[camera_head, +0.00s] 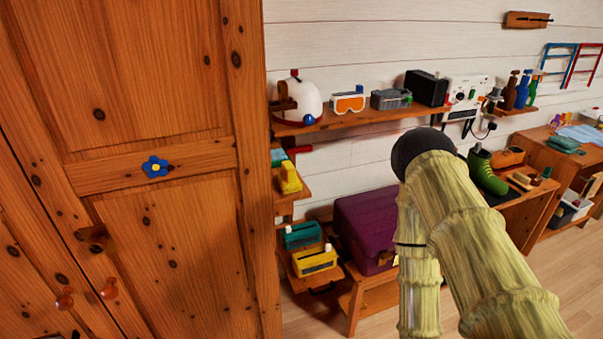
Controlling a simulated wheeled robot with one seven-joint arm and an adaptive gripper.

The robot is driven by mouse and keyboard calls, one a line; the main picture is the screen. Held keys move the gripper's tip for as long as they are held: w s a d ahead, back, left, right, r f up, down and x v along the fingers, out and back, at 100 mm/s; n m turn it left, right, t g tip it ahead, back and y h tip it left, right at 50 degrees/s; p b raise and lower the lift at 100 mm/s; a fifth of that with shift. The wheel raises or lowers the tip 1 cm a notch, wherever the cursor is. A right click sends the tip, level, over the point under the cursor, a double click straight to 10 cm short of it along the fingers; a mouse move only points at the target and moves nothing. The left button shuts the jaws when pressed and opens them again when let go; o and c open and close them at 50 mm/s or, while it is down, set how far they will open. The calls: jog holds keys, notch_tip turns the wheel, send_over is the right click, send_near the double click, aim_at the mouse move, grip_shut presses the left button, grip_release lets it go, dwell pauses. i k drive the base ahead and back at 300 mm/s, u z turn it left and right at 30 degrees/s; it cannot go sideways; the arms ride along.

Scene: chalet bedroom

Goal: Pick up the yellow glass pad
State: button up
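I cannot tell for sure which thing is the yellow glass pad. Two yellow things show on the small side shelves beside the wardrobe. One is a yellow box-like item (314,262) with a pale panel on its front, on the lowest shelf, next to a teal item (301,236) of similar shape. The other is a smaller yellow item (289,178) on the shelf above. My bamboo-textured arm reaches up in the right half of the picture and bends down out of the bottom edge. My gripper is not in view.
A wooden wardrobe (170,230) fills the left side, close to the small shelves. A purple chest (365,232) stands right of them. A wall shelf (352,118) holds a white helmet (305,100), orange goggles (348,103) and boxes. Some bare floor (300,325) shows below.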

aim_at(288, 182)
jog(key=z, duration=2.45)
jog(key=k, duration=1.1)
jog(key=u, duration=1.85)
jog(key=i, duration=1)
